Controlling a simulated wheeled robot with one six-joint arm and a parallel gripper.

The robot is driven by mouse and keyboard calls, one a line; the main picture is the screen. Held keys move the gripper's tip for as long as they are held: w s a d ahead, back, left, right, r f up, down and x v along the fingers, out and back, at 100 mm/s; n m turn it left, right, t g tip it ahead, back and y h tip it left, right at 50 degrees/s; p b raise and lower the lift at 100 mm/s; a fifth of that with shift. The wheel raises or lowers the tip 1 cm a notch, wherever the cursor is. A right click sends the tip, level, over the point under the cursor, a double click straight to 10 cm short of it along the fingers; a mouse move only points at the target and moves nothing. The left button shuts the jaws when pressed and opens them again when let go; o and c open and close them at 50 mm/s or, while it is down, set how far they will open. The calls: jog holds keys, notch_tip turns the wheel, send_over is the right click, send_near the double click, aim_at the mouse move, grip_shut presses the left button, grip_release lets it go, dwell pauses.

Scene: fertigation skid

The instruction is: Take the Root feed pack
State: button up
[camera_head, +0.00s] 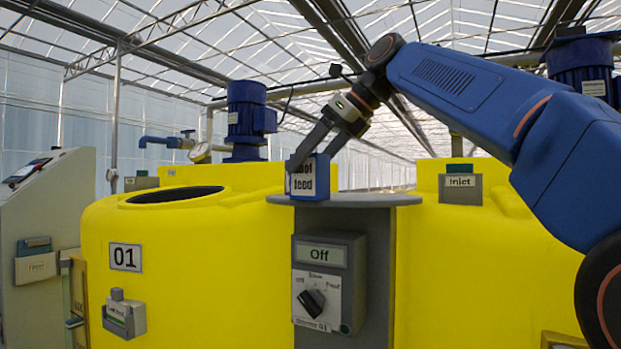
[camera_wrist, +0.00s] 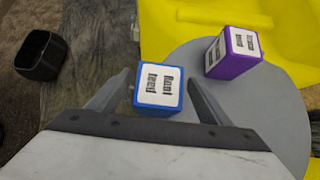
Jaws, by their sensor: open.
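The Root feed pack (camera_head: 309,178) is a blue box with a white label, standing on a round grey shelf (camera_head: 364,200) between two yellow tanks. In the wrist view the Root feed pack (camera_wrist: 158,90) shows its label upside down. My gripper (camera_head: 306,160) reaches down over the pack from above. In the wrist view my gripper (camera_wrist: 162,90) has one finger on each side of the pack, with a visible gap on the right. Its fingers are open. The pack's lower part is hidden in the wrist view.
A purple pack (camera_wrist: 233,52) stands on the shelf close to the right finger in the wrist view. A black open bin (camera_wrist: 42,55) is on the floor. The yellow tank (camera_head: 190,240) marked 01 and a control box (camera_head: 328,283) reading Off are near the shelf.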

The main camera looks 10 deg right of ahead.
aim_at(299, 172)
jog(key=shift+x, duration=1.85)
jog(key=shift+c, duration=0.6)
jog(key=c, duration=1.3)
jog(key=shift+r, duration=0.1)
